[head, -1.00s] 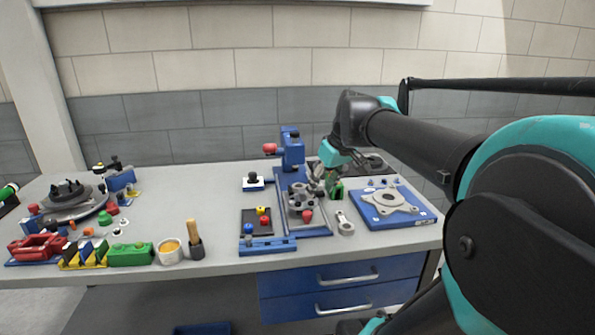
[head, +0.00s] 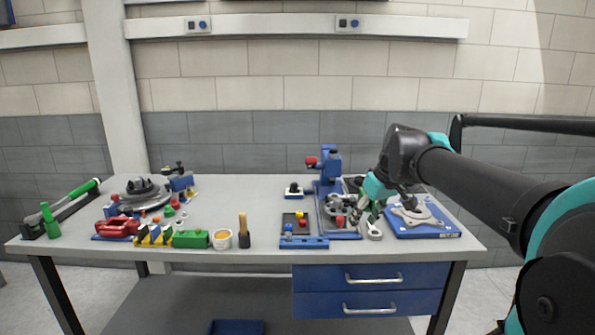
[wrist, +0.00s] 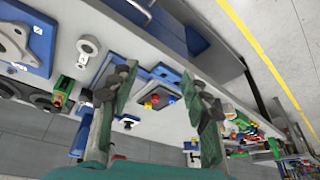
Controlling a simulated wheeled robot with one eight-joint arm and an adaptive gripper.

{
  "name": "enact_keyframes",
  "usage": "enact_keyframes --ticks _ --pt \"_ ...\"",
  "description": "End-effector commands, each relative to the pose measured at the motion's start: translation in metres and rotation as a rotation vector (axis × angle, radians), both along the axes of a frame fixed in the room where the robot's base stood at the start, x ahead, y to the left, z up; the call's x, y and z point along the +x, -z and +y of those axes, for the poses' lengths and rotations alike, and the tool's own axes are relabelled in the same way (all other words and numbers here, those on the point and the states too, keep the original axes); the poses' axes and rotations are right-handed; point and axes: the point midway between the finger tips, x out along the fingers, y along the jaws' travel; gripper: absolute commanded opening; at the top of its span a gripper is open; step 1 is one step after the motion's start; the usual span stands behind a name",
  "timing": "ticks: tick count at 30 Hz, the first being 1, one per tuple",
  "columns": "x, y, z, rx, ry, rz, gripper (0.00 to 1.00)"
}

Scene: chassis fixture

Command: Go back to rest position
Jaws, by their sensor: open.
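My gripper (wrist: 162,95) is open and empty in the wrist view, its two green-padded fingers spread apart. The blue fixture with coloured knobs (wrist: 158,88) shows between and beyond the fingers. In the head view my gripper (head: 368,205) hangs at the end of my dark arm with its teal wrist, over the right part of the bench. It is between the blue fixture (head: 304,242) and the blue plate with a grey bracket (head: 430,232). Its fingertips are small there and partly merge with the parts behind.
The grey bench (head: 262,212) holds a round turntable (head: 142,193), a red clamp (head: 117,228), a green block (head: 191,239), a white cup (head: 222,239) and a brush (head: 243,232) on the left. A blue press (head: 330,163) stands behind the fixture.

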Motion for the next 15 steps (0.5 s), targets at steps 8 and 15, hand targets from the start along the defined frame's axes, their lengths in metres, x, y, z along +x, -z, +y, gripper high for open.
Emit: enact_keyframes --ticks 8,15 --pt "-0.005 0.033 -0.001 -0.006 0.055 0.008 0.48" --pt "-0.017 0.078 -0.002 -0.013 0.134 0.018 0.48"
